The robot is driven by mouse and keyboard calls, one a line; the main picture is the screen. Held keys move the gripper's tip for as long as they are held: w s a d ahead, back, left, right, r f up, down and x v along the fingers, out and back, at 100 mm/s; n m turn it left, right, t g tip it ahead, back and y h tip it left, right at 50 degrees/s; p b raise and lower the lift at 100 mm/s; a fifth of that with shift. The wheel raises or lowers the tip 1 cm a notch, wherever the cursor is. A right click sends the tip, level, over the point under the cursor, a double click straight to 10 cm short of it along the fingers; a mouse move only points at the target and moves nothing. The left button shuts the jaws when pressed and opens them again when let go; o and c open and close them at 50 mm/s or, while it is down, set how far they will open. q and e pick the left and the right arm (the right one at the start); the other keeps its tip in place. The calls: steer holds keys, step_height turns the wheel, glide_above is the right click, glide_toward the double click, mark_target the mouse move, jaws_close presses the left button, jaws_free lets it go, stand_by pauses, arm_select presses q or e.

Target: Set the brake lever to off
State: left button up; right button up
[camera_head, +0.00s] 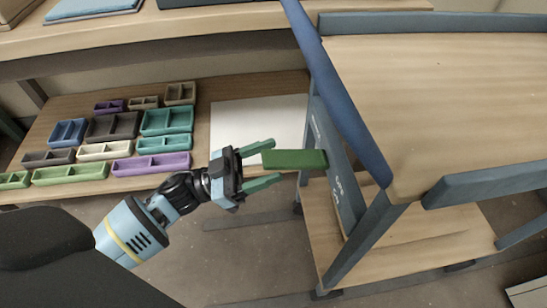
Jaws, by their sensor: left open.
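The brake lever (300,159) is a green bar that sticks out leftward from the blue-grey side plate (345,190) of a cart. Small white lettering on the plate is too small to read surely. My left gripper (276,161) has green fingers and comes in from the left. It is open, with one finger above and one below the lever's left end in the picture. I cannot tell whether either finger touches the lever. My right gripper is not in view.
The cart has a wooden top (450,100), a blue rail (340,90) and a lower shelf (410,255). Behind my gripper, a wooden shelf (203,98) holds several coloured divided trays (150,163) and a white sheet (255,120). Floor shows below the gripper.

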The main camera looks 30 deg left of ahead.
arm_select(q)
steer(key=shift+x, duration=0.8)
steer(key=shift+w+d, duration=0.1)
steer(key=shift+d, duration=0.05)
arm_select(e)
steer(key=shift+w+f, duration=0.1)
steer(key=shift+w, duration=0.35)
